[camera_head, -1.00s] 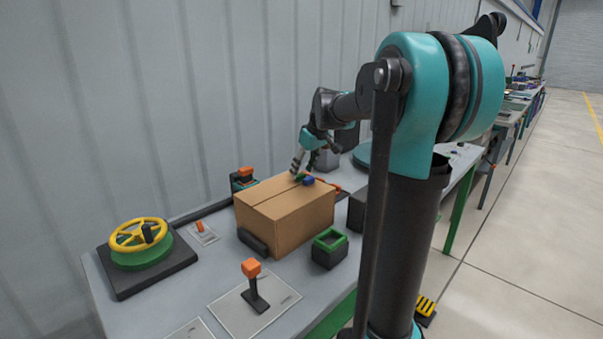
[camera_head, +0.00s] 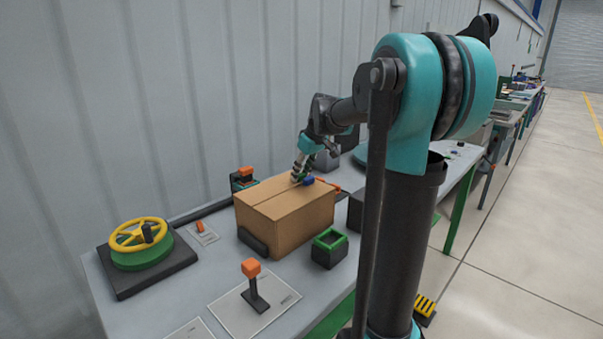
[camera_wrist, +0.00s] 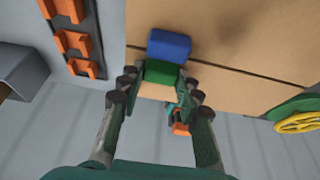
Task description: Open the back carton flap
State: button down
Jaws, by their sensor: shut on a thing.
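A brown carton (camera_head: 290,228) stands on the bench with both top flaps lying flat and a seam between them. The carton also fills the upper part of the wrist view (camera_wrist: 260,35). A blue tab (camera_head: 308,181) sits on the front flap; it also shows in the wrist view (camera_wrist: 169,47). A green tab (camera_wrist: 161,73) sits beside it across the seam, on the back flap (camera_wrist: 215,86) nearer the wall. My gripper (camera_wrist: 157,80) is shut on the green tab, with a finger on each side. In the head view my gripper (camera_head: 298,170) partly hides this tab.
A yellow wheel (camera_head: 140,234) on a black base stands at the left. An orange-topped lever (camera_head: 252,270) and a green-rimmed black box (camera_head: 329,248) stand in front of the carton. A panel with orange hooks (camera_wrist: 72,40) lies beside the carton. The wall runs close behind.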

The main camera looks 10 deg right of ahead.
jog(key=shift+r, duration=0.1)
jog(key=r+g+h, duration=0.1)
jog(key=w+a+r+g+h, duration=0.1)
jog(key=w+r+g, duration=0.1)
jog(key=shift+w+a+g+h, duration=0.1)
jog(key=shift+a+g+h, duration=0.15)
jog(key=shift+g+h, duration=0.15)
jog(key=shift+w+a+r, duration=0.35)
jog(key=shift+w+r, duration=0.1)
jog(key=shift+r, duration=0.1)
jog(key=shift+w+a+r, duration=0.45)
jog(key=shift+w+a, duration=0.2)
jog(key=shift+w, duration=0.2)
jog(key=shift+w+a+r, duration=0.2)
jog(key=shift+w+a, duration=0.5)
jog(key=shift+w, duration=0.25)
jog(key=w+a+f, duration=0.2)
jog(key=w+a, duration=0.2)
jog(key=w, duration=0.1)
jog(key=shift+w, duration=0.15)
jog(key=shift+f, duration=0.1)
